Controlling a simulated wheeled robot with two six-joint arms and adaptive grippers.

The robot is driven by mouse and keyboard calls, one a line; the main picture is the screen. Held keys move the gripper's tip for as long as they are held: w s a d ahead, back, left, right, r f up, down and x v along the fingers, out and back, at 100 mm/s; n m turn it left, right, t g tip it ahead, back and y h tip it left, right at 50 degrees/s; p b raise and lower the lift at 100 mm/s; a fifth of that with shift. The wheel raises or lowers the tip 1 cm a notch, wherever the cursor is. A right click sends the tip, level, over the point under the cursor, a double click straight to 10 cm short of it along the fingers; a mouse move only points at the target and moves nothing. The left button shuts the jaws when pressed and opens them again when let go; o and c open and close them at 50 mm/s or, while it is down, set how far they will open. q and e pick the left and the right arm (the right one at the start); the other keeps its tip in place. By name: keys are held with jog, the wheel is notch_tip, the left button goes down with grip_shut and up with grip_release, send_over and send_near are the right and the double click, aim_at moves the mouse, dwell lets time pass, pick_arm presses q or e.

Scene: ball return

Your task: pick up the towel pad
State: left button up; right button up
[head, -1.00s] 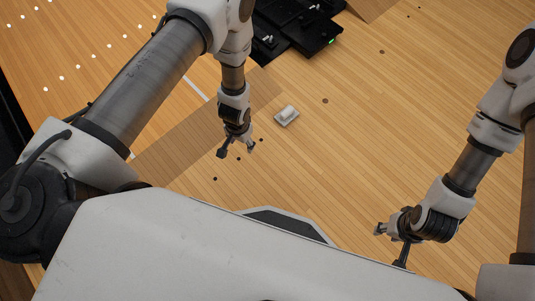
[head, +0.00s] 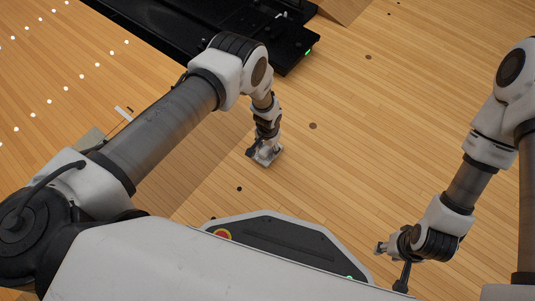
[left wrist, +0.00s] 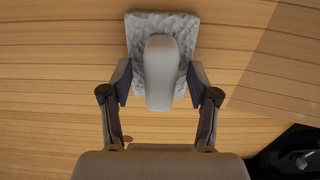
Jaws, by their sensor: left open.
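The towel pad is a small grey fuzzy slab (left wrist: 138,28) with a smooth rounded light-grey handle (left wrist: 160,72) on top. It lies on the wood floor and shows in the head view (head: 267,161), partly hidden by my left gripper (head: 264,153). In the left wrist view my left gripper (left wrist: 160,88) is open. Its two fingers stand on either side of the handle, with a gap on each side. My right gripper (head: 390,265) is at the lower right of the head view, its fingers spread apart and empty, far from the pad.
A black machine (head: 200,28) with a small green light lies at the top of the head view. It also shows at the lower right of the left wrist view (left wrist: 290,155). Small dark dots mark the floor. The floor right of the pad is clear.

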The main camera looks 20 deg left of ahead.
pick_arm(q)
jog(key=shift+r, duration=0.1)
grip_shut()
